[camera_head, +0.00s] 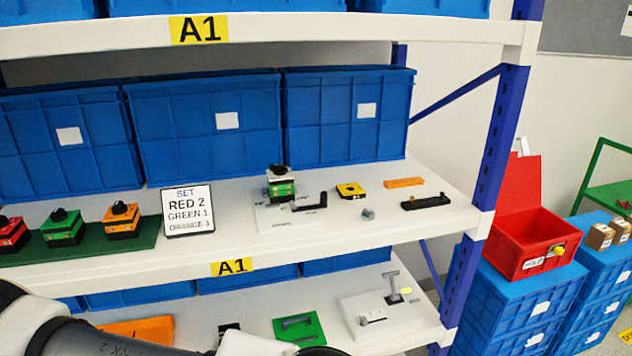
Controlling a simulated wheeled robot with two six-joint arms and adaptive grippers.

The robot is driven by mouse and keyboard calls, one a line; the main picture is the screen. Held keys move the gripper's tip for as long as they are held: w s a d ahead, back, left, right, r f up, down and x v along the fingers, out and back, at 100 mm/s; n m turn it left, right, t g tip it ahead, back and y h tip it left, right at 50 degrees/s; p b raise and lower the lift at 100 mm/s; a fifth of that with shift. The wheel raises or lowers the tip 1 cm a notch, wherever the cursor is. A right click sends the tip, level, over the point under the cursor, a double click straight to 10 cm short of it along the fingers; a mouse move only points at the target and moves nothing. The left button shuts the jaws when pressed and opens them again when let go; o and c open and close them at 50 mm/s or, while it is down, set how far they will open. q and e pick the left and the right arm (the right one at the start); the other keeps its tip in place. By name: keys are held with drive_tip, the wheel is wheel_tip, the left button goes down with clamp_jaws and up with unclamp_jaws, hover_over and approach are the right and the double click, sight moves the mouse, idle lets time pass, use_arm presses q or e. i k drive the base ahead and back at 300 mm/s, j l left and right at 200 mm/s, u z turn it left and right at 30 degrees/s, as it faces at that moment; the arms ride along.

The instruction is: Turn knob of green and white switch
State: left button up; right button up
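The green and white switch (281,186) stands on a white plate (268,222) on the middle shelf, right of the sign. Its body is green below and white above, with a black knob (279,171) on top. The angle of the knob is too small to read. Part of my arm (90,338) shows at the lower left edge, well below and apart from the switch. No gripper fingers can be made out, and nothing touches the switch.
A sign (188,210) reads "SET RED 2 GREEN 1 ORANGE 3". Left of it, red, green (62,227) and orange (122,220) switches stand on a green mat. A black handle (309,204) lies beside the switch. Blue bins (205,120) stand behind; the upper shelf overhangs.

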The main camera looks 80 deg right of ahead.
sight(278, 169)
drive_tip(key=z, duration=2.5)
